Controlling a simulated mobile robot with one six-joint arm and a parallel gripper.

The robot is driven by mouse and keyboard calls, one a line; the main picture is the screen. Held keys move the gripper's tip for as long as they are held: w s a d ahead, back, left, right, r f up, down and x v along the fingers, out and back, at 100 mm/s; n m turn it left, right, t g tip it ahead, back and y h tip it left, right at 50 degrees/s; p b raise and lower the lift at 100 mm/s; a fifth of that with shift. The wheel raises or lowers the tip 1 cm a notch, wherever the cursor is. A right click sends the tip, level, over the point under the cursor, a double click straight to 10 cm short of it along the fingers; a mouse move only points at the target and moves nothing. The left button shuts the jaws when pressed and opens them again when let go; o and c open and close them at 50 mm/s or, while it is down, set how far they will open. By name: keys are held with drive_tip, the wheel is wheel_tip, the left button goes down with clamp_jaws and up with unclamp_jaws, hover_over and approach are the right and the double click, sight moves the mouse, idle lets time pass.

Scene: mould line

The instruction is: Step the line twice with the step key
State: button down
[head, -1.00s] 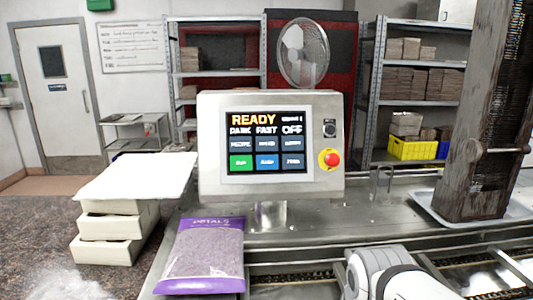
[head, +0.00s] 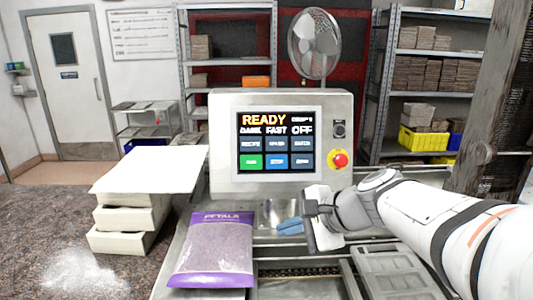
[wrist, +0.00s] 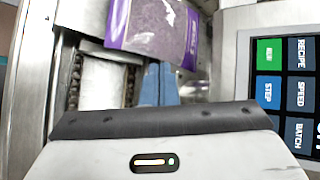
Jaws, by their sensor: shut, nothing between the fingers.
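The control panel (head: 203,150) stands upright behind the line, with a lit screen (head: 275,126) reading READY, DARK, FAST and OFF; a small count at the top right is too blurred to read. The fingers also show in the wrist view (wrist: 158,85), pointing toward the purple bag.
A red emergency stop (head: 340,160) sits right of the screen. A purple petals bag (head: 212,250) lies in front of the panel. Stacked white trays (head: 130,220) stand left. A grey mould (head: 392,275) lies on the line below my arm. A dark tall column (head: 490,110) rises at right.

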drive_tip(key=w+r+m+t+y+p, duration=0.1)
drive_tip(key=w+r+m+t+y, duration=0.1)
drive_tip(key=w+r+m, duration=0.4)
wheel_tip(320, 180, up, 3)
drive_tip(key=shift+w+r+m+t+y, duration=0.2)
drive_tip(key=shift+w+m+t+y, duration=0.1)
drive_tip(key=shift+w+t, duration=0.4)
approach(268, 163)
drive_tip(key=w+a, duration=0.1)
drive_tip(key=a, duration=0.3)
drive_tip(key=shift+w+d+f+b, duration=0.1)
drive_tip(key=shift+w+f+b, duration=0.2)
drive_tip(key=shift+w+f, duration=0.4)
drive_tip(key=shift+w, duration=0.15)
idle(0.7)
drive_tip(key=shift+w, duration=0.3)
